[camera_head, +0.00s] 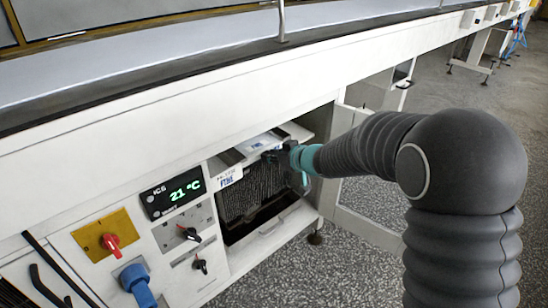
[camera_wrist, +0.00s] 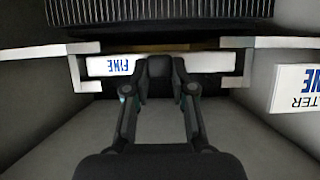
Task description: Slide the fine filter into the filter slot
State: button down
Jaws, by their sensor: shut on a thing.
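The fine filter (camera_wrist: 106,66) shows in the wrist view as a white front bar marked FINE in blue. My gripper (camera_wrist: 160,75) is shut on the middle of this bar and hides part of it. The filter slot shows as white side rails (camera_wrist: 248,64) at both sides of the bar. The bar lies between the rails; I cannot tell how deep the filter sits. In the head view my gripper (camera_head: 276,157) is at the upper part of the open bay, and a pale part of the filter (camera_head: 262,142) shows just behind it.
A FILTER FINE label (camera_head: 228,178) is on the bay's left front, and on the panel at the right in the wrist view (camera_wrist: 300,92). A dark mesh (camera_head: 245,200) fills the bay. Knobs and a 21 °C display (camera_head: 174,193) are to the left. Open floor lies at right.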

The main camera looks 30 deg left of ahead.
jog(key=shift+a, duration=0.15)
jog(key=c, duration=0.9)
grip_release()
jog(key=v, duration=1.2)
jog(key=shift+a, duration=0.1)
